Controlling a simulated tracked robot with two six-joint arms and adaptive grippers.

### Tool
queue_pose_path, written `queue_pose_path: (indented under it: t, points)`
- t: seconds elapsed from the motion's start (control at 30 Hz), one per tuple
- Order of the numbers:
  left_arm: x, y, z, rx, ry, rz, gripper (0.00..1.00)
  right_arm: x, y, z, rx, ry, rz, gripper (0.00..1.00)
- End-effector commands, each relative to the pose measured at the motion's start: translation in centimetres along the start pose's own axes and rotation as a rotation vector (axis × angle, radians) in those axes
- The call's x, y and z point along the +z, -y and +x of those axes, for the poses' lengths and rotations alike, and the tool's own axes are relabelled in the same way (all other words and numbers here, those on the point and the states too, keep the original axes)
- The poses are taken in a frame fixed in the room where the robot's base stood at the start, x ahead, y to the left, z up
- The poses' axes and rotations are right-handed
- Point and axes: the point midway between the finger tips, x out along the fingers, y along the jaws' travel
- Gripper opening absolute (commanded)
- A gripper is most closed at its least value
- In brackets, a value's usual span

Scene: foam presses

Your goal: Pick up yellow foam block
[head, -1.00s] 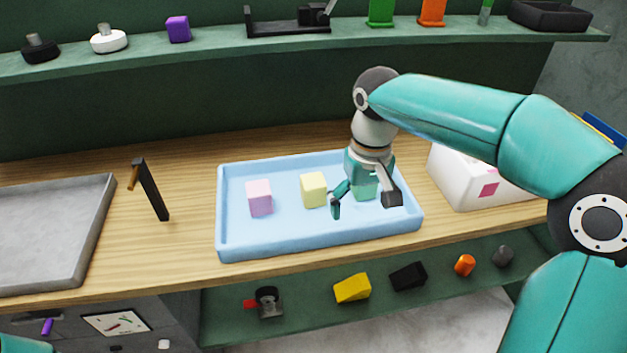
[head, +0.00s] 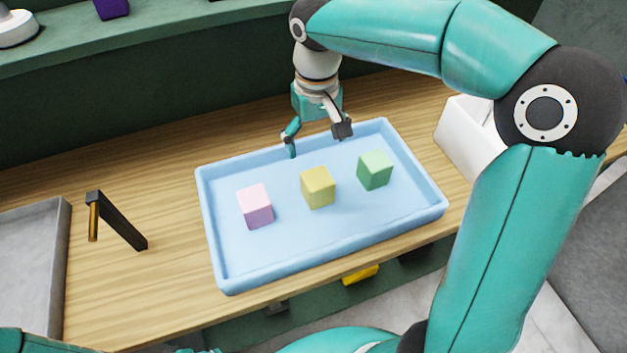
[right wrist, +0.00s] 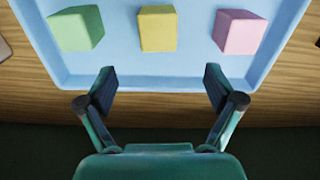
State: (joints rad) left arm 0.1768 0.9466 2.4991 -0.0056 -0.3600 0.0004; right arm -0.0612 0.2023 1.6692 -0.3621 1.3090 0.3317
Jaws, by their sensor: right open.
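The yellow foam block (head: 318,187) sits in the middle of the light blue tray (head: 210,220), between a pink block (head: 255,206) on its left and a green block (head: 375,170) on its right. My right gripper (head: 317,143) is open and empty, above the tray's back edge, behind the yellow block. In the right wrist view the yellow block (right wrist: 157,29) lies ahead, roughly centred between the open fingers (right wrist: 160,92) and apart from them. The green block (right wrist: 77,28) shows left and the pink block (right wrist: 239,32) right. My left gripper is not in view.
A black stand with an orange-brown peg (head: 120,220) is left of the tray, with a grey tray (head: 55,260) beyond it. A white box (head: 465,135) stands on the right. A green shelf (head: 160,25) runs along the back. Bare wood lies around the blue tray.

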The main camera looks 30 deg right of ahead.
Motion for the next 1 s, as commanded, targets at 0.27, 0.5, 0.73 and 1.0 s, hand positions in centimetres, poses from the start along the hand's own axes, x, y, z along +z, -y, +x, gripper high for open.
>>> queue_pose_path:
  t: [0.27, 0.5, 0.73, 1.0]
  points:
    - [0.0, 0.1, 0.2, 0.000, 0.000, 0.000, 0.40, 0.3, -0.6, 6.1, 0.002, 0.007, 0.014, 0.92]
    - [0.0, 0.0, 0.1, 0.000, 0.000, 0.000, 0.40, 0.3, -0.6, 9.1, 0.001, 0.002, 0.015, 0.92]
    - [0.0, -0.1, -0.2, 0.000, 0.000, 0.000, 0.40, 0.3, -0.5, 10.6, 0.001, 0.006, 0.015, 0.92]
    - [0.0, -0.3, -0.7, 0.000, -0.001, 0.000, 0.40, 0.3, -0.4, 14.2, 0.001, 0.004, 0.015, 0.92]
